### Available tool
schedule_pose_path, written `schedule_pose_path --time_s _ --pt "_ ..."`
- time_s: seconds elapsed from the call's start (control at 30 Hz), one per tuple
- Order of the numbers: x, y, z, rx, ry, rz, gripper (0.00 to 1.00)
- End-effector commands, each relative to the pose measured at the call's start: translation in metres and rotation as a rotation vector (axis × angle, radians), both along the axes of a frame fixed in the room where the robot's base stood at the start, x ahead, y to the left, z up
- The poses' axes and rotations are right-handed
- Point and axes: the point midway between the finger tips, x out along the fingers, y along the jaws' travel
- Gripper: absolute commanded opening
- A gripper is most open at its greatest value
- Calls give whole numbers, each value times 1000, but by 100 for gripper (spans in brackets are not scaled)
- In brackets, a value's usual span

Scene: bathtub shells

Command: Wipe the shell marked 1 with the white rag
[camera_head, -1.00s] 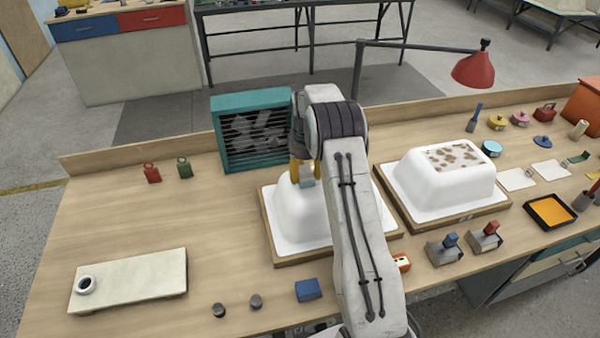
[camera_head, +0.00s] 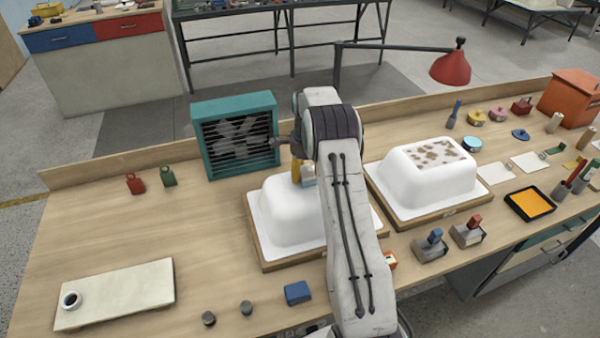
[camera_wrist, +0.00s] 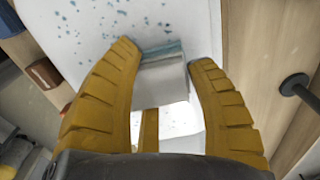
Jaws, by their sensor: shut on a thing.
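My gripper (camera_head: 301,171) has yellow fingers and is over the left white shell (camera_head: 288,208), which sits upside down on a wooden board. In the wrist view my gripper (camera_wrist: 165,58) is shut on a pale folded rag (camera_wrist: 163,78) with a bluish-grey edge. The rag is against or just over the shell's surface (camera_wrist: 110,22); I cannot tell which. Blue specks show on that surface. My arm hides the shell's right part. A second white shell (camera_head: 425,185) with brown patches on top stands to the right. I cannot read a number on either.
A teal fan box (camera_head: 236,135) stands behind the left shell. A red lamp (camera_head: 451,67) hangs over the back right. Stamp-like tools (camera_head: 431,246), a blue block (camera_head: 297,292) and an orange tray (camera_head: 530,203) lie around. The left bench middle is clear.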

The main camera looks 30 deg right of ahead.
Motion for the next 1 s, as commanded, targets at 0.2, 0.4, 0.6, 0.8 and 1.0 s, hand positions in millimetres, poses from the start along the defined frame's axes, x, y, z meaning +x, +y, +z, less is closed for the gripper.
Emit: schedule_pose_path --time_s 0.2,0.4,0.6,0.8,1.0 --pt "-3 -14 -2 0 1 0 20" --pt "-4 -19 -2 -1 2 -1 20" --pt "-6 -30 -2 -1 1 -1 20" --pt "-9 -44 -2 -1 2 -1 20" --pt "-11 -50 -2 -1 3 -1 20"
